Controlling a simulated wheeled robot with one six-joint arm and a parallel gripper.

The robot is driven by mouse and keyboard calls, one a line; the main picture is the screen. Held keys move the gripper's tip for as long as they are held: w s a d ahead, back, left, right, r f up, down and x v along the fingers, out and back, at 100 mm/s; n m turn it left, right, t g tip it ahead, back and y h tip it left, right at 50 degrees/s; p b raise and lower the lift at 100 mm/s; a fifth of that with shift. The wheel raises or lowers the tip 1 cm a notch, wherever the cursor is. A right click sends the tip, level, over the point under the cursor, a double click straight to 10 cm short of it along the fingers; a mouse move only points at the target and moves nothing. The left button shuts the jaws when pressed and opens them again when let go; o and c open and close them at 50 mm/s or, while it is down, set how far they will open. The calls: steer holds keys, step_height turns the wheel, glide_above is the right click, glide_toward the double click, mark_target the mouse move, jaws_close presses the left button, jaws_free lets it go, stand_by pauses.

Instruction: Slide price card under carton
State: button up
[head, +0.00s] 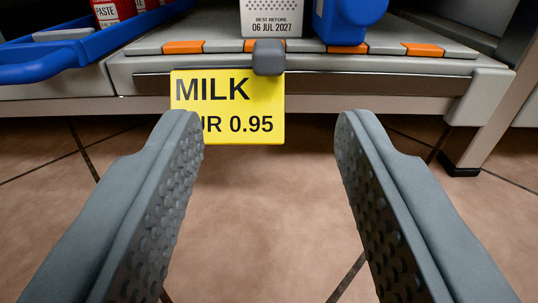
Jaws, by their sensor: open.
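The yellow price card (235,92), printed MILK and 0.95, hangs at the shelf's front edge, below a small grey clip (268,58). A white carton (271,20) with the printed date 06 JUL 2027 stands on the shelf (410,65) just above and behind the clip; its top is out of view. My gripper (270,120) is open and empty in front of the shelf. Its left fingertip covers the lower left corner of the card in the picture; I cannot tell whether they touch. The right finger is clear of the card.
A blue object (345,22) stands just right of the carton. A blue basket (75,55) with red packs (115,10) is at the upper left. Orange and grey strips line the shelf front. A shelf leg (490,130) stands at the right. The tiled floor (265,220) below is clear.

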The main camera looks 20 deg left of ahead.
steer(key=shift+v, duration=2.05)
